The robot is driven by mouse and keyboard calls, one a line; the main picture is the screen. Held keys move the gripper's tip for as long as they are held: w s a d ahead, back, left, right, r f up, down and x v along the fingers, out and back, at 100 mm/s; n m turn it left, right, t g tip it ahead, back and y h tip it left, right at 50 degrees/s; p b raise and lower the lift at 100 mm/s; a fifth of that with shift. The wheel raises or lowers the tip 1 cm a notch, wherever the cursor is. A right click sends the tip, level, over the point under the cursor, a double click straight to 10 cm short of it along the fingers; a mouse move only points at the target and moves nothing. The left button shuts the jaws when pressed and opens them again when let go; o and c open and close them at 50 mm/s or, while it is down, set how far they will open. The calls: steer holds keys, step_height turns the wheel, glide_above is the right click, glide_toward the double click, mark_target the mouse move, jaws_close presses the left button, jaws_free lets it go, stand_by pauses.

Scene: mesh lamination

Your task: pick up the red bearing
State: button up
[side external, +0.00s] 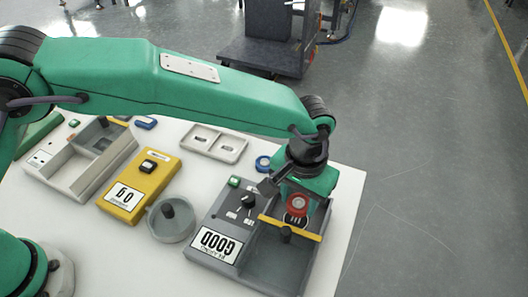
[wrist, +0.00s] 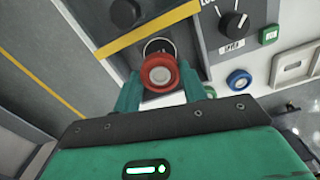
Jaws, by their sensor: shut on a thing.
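The red bearing (side external: 297,202) is a red ring with a pale centre. In the wrist view the red bearing (wrist: 160,73) sits between the two green fingers of my gripper (wrist: 161,84), which is shut on it. In the side view my gripper (side external: 306,185) is over the right part of the grey machine (side external: 262,268), above its open tray and close to the yellow bar (side external: 270,222). Whether the bearing touches anything below cannot be told.
The grey machine has a label and a black dial (side external: 247,202). A blue ring (side external: 263,163) lies behind it, near a pale two-pocket tray (side external: 229,151). A round grey pot (side external: 170,224), a yellow box (side external: 130,205) and a divided grey bin (side external: 65,185) stand to the left.

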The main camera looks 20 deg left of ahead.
mark_target(298, 202)
steer(key=shift+r, duration=2.6)
